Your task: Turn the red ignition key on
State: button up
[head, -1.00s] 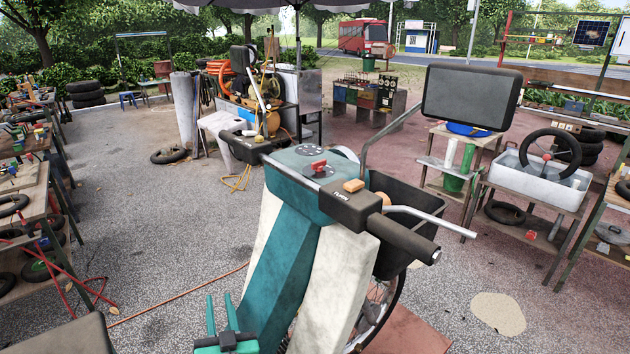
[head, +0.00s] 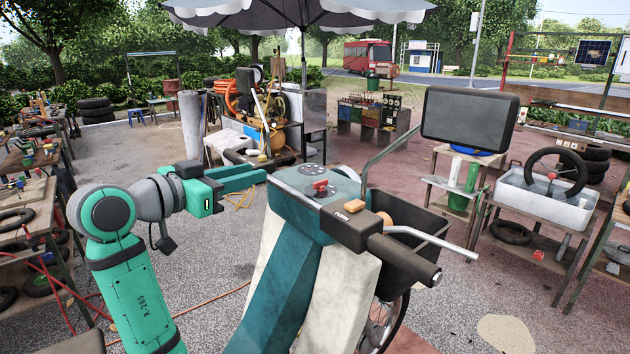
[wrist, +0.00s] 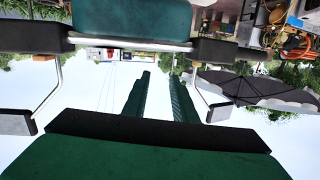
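In the wrist view, the fingers (wrist: 160,85) show against the sky, and the scooter's teal front (wrist: 130,18) and handlebar appear upside down at the top. The key does not show there.
The black handlebar grip (head: 405,258), an orange button (head: 382,220) and a metal lever (head: 430,240) lie right of the key. A large dark mirror (head: 468,118) rises behind on a bent stem. The air above the dash is clear.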

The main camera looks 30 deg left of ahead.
aim_at(319, 182)
jog(key=s+d+r+m+g+h, duration=0.2)
jog(key=d+r+g+h, duration=0.15)
jog(key=d, duration=0.45)
jog(key=shift+g+y, duration=0.25)
jog(key=x, duration=1)
jog(key=shift+a+f, duration=0.15)
jog(key=shift+f, duration=0.2)
grip_shut()
